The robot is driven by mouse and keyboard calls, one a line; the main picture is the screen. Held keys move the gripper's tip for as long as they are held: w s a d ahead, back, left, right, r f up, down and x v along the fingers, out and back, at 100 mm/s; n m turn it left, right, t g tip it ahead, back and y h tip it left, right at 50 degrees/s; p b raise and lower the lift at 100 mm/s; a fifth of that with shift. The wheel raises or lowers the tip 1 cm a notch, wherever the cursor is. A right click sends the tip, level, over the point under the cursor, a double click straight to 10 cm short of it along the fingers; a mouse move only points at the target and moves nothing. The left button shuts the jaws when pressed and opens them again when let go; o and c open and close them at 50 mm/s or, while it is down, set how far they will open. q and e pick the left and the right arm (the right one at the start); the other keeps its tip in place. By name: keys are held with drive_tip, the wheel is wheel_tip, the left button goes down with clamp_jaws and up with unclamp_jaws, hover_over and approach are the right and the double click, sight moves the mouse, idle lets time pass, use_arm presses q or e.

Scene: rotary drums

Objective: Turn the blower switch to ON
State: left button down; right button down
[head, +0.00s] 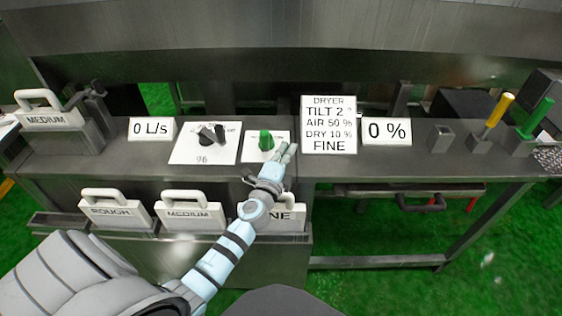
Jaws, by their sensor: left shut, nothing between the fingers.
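A green knob (266,141) stands on a small white plate (252,155) on the grey bench, left of the dryer sign. The print on this plate is too small to read. A larger white plate (183,155) to its left carries black knobs (208,137) and a "%" mark. No label naming the blower is legible. My right gripper is not in view.
A "0 L/s" sign (151,130), a dryer sign (329,125) and a "0 %" sign (386,131) stand on the bench. Handled blocks marked ROUGH (117,213) and MEDIUM (190,217) sit below the front edge. Yellow (498,110) and green (537,116) levers stand right.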

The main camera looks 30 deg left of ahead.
sight(266, 138)
use_arm(q)
drive_tip(key=shift+x, duration=1.2)
drive_tip(key=a, duration=0.1)
drive_tip(key=s+a, duration=0.1)
drive_tip(key=a, duration=0.1)
drive_tip(key=shift+s+f, duration=0.1)
drive_tip(key=shift+s, duration=0.1)
drive_tip(key=shift+s+a, duration=0.25)
drive_tip(key=shift+s, duration=0.1)
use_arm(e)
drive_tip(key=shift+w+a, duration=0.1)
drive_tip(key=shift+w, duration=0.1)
use_arm(q)
drive_tip(key=shift+w, duration=0.1)
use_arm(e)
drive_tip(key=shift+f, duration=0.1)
use_arm(q)
drive_tip(key=shift+s+a+m+h, duration=0.2)
drive_tip(key=shift+m+h, duration=0.2)
drive_tip(key=shift+h, duration=0.2)
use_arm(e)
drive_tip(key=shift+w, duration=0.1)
